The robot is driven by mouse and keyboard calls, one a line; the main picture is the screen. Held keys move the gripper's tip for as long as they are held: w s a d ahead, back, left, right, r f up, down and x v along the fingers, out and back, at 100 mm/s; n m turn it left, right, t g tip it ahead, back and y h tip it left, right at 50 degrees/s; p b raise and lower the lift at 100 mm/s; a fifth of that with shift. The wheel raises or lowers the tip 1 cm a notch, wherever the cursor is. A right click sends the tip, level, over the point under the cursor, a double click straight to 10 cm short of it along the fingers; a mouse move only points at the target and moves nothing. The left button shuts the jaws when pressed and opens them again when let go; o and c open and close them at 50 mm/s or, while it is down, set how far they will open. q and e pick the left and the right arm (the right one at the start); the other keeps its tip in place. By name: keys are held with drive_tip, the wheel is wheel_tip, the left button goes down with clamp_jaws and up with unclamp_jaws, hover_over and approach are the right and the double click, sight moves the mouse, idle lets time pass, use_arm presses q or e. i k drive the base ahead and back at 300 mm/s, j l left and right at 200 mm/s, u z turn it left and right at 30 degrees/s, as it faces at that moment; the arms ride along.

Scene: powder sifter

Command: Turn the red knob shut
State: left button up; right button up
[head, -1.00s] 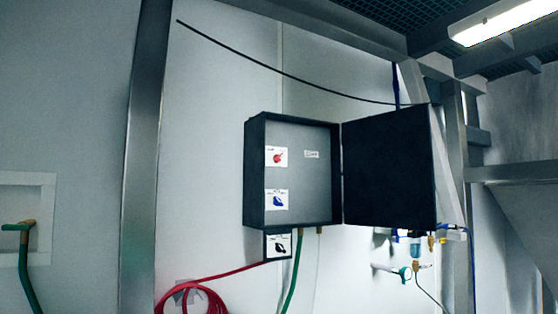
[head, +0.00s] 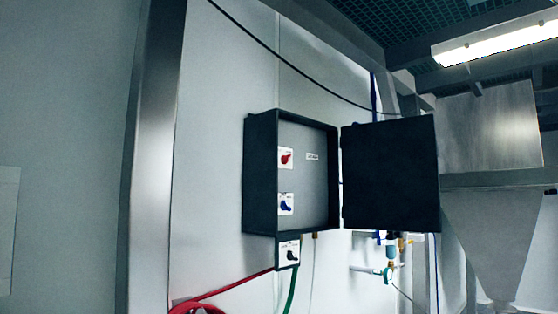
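The red knob (head: 286,159) sits on a white plate at the upper left inside a dark wall box (head: 262,175). It is small in the head view, and its exact angle is hard to tell. The box door (head: 390,176) stands open to the right. A blue knob (head: 286,205) is below the red one, and a black knob (head: 292,255) is on a plate under the box. Neither of my grippers shows in the head view.
A red hose (head: 235,287) and a green hose (head: 289,292) hang below the box. A steel post (head: 155,160) stands to the left. A metal hopper (head: 490,220) and small valves (head: 388,272) are to the right. The wall between post and box is clear.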

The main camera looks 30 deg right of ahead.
sight(284, 159)
drive_tip(key=j+z, duration=0.1)
drive_tip(key=z, duration=0.4)
drive_tip(key=j+z, duration=0.15)
drive_tip(key=z, duration=0.3)
drive_tip(key=j+z, duration=0.15)
drive_tip(key=z, duration=0.35)
drive_tip(key=i+j, duration=0.05)
